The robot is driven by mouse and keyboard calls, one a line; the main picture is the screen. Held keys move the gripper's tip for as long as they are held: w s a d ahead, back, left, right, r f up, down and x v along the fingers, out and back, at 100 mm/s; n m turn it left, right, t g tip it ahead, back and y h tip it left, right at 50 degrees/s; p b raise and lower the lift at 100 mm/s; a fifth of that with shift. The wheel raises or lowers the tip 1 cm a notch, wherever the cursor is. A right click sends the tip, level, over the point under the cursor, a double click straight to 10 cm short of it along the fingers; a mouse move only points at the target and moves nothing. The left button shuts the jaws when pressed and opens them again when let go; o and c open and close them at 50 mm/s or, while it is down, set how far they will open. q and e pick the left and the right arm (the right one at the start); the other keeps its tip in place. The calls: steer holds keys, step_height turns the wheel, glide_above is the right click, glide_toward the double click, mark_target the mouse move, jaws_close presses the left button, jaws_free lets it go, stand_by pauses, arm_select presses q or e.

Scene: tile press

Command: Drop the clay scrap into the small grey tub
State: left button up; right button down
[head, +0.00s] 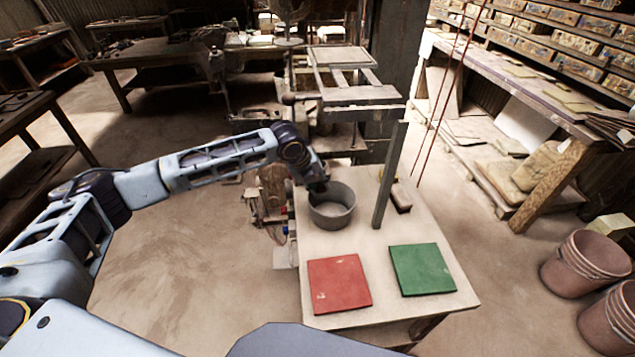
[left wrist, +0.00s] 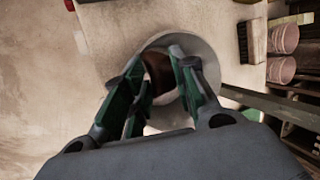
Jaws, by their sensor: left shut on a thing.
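The small grey tub (head: 335,213) stands on the pale tabletop, left of an upright post. My left gripper (head: 318,188) is over the tub's left rear rim. In the left wrist view, the green-padded fingers of my left gripper (left wrist: 158,72) are closed on a brown lump, the clay scrap (left wrist: 157,66). The tub (left wrist: 205,52) lies behind and below the fingers in that view, with its rim showing around them. The scrap is hidden in the head view. My right gripper is not in view.
A red tile (head: 338,284) and a green tile (head: 421,269) lie at the front of the table (head: 385,315). The grey post (head: 390,175) rises close to the tub's right. A brush (head: 402,197) lies beyond the post. Terracotta buckets (head: 585,262) stand on the floor at right.

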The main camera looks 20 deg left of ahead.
arm_select(q)
steer(key=shift+f, duration=0.55)
steer(key=o, duration=1)
steer(key=shift+r, duration=0.5)
steer(key=v, duration=1.2)
steer(key=shift+a+b, duration=0.1)
steer(key=shift+b, duration=0.2)
